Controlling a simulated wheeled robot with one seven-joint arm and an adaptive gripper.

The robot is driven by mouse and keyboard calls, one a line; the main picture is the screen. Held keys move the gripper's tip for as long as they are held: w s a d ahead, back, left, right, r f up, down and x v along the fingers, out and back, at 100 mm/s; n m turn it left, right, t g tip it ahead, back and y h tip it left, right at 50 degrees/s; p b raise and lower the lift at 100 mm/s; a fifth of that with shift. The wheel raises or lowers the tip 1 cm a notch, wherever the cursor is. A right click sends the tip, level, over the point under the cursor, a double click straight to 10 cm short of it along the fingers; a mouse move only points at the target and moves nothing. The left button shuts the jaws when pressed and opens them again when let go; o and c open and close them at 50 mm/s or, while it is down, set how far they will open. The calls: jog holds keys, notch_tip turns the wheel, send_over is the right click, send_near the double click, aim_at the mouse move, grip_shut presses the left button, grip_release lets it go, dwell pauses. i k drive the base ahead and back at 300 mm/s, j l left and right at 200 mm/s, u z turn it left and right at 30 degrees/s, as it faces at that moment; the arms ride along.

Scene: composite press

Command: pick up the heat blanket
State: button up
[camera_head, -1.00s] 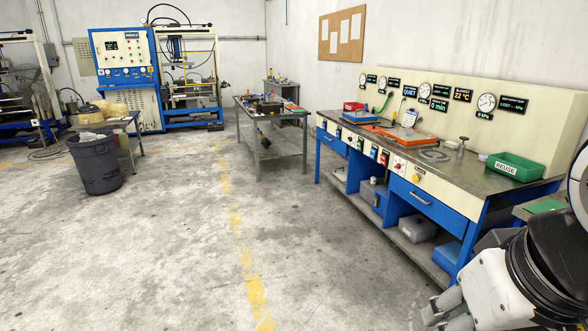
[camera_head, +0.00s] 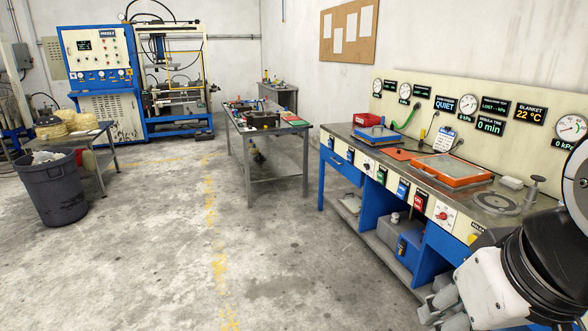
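On the workbench at right lies an orange-rimmed flat piece with a grey top (camera_head: 450,168). Left of it lies a small flat orange sheet (camera_head: 401,154). I cannot tell which of these, if either, is the heat blanket. A gauge-panel display reading "BLANKET 22 °C" (camera_head: 530,114) is on the wall behind the bench. My gripper (camera_head: 437,304) is at the lower right, in front of the bench and below its top, apart from both orange pieces. Its grey fingers are small and partly hidden, so its opening is unclear.
The bench (camera_head: 400,178) has switches along its front and boxes on its lower shelf. A metal table (camera_head: 262,131) with tools stands farther back. A grey bin (camera_head: 50,190) is at left. The floor (camera_head: 150,250) between is clear.

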aim_at(398, 153)
jog(key=i, duration=2)
jog(key=i+z, duration=0.1)
jog(key=i, duration=0.55)
jog(key=i+j+z, duration=0.1)
jog(key=i, duration=0.55)
jog(key=i+j+z, duration=0.1)
jog(key=i, duration=0.55)
jog(key=i+j+z, duration=0.25)
jog(key=i, duration=0.15)
jog(key=i+j+z, duration=0.2)
jog(key=i, duration=0.2)
